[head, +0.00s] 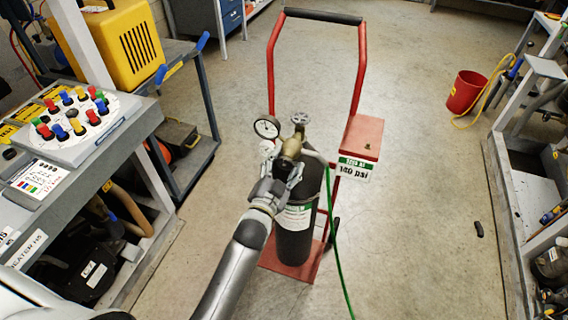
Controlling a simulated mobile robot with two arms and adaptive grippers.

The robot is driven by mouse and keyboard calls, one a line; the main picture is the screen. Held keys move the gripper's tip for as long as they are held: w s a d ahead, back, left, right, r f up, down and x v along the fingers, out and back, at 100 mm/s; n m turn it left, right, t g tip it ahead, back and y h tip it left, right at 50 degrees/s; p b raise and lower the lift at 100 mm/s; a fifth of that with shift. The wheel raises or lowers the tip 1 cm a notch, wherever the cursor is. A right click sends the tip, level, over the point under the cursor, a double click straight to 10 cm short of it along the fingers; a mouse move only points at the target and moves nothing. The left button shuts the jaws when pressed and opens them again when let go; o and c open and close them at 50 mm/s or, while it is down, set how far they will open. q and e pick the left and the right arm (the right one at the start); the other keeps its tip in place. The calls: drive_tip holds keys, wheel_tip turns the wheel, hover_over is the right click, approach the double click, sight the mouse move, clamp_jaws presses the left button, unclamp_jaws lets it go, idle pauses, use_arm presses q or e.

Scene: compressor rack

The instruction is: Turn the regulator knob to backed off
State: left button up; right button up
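A dark gas cylinder (296,240) stands upright on a red hand cart (360,75) in the middle of the head view. A brass regulator (291,148) sits at its top, with a grey valve handwheel (300,118) above and a round gauge (267,128) at the left. My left gripper (283,172) is right at the front of the regulator. Its fingers cover the place where a knob may be, so the knob does not show clearly. I cannot tell whether the fingers are closed on it. My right gripper is out of view.
A green hose (336,240) hangs down right of the cylinder. A red box with a "140 psi" sign (354,167) is on the cart's right. A bench with a colored-knob panel (75,122) is at left. A red bucket (466,92) stands at right on open floor.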

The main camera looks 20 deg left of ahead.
use_arm(q)
drive_tip(key=shift+r, duration=0.1)
drive_tip(key=s, duration=1.2)
drive_tip(key=shift+a, duration=0.2)
drive_tip(key=s+d+f+n+g, duration=0.1)
drive_tip(key=s+f+g, duration=0.25)
drive_tip(key=f, duration=0.65)
drive_tip(key=s+f+g, duration=0.2)
drive_tip(key=s+f, duration=0.2)
drive_tip(key=f, duration=0.7)
drive_tip(key=s+d+f+n+g, duration=0.1)
drive_tip(key=s+f+g, duration=0.2)
drive_tip(key=f, duration=0.7)
drive_tip(key=s+a+f+n+g, duration=0.1)
drive_tip(key=s+a+f+g, duration=0.1)
drive_tip(key=s+f, duration=0.4)
drive_tip(key=s+a+f+g, duration=0.3)
drive_tip(key=s+f, duration=0.3)
drive_tip(key=s, duration=0.6)
drive_tip(key=s+a+f+n+g, duration=0.1)
drive_tip(key=s+a+f+g, duration=0.2)
drive_tip(key=s+f, duration=0.3)
drive_tip(key=s, duration=0.4)
drive_tip(key=shift+f+n+y, duration=0.25)
drive_tip(key=shift+n+y, duration=0.05)
drive_tip(key=shift+g, duration=0.25)
